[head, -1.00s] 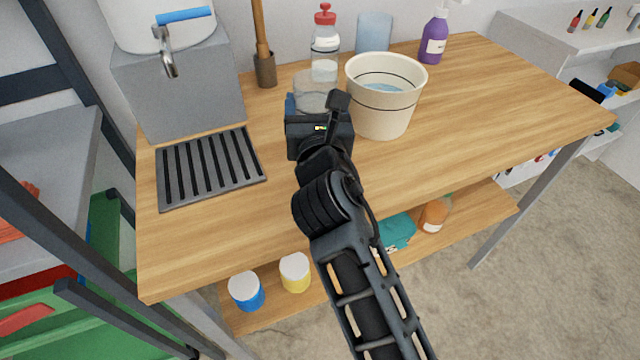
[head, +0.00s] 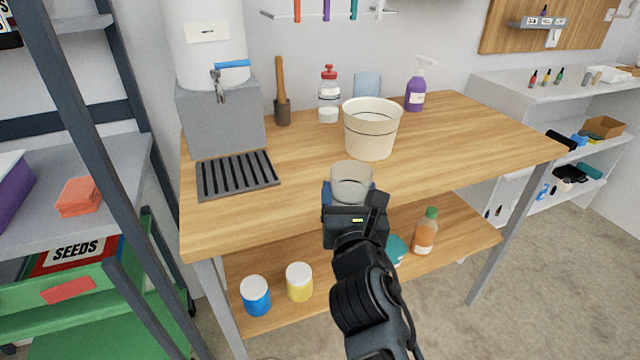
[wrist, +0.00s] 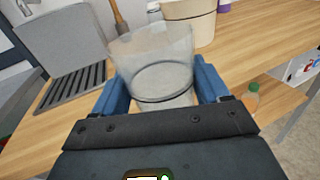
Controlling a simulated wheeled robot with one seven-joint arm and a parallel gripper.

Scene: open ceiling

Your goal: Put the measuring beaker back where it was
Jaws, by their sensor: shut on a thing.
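The measuring beaker is a clear, see-through cup (head: 351,180) with a dark ring low on its wall. My gripper (head: 348,194) is shut on it near the front edge of the wooden table (head: 290,185). In the wrist view the beaker (wrist: 155,65) stands between the two blue fingers (wrist: 160,88), its rim towards the far side. It looks empty. Its base is partly hidden by my gripper, and I cannot tell whether it touches the tabletop.
A cream bucket (head: 370,132) stands behind the beaker. A grey dispenser stand (head: 222,120) and slotted drip tray (head: 238,174) are at left. A red-capped bottle (head: 329,98), a clear bluish container (head: 367,86) and a purple spray bottle (head: 415,95) stand at the back. The table's right side is clear.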

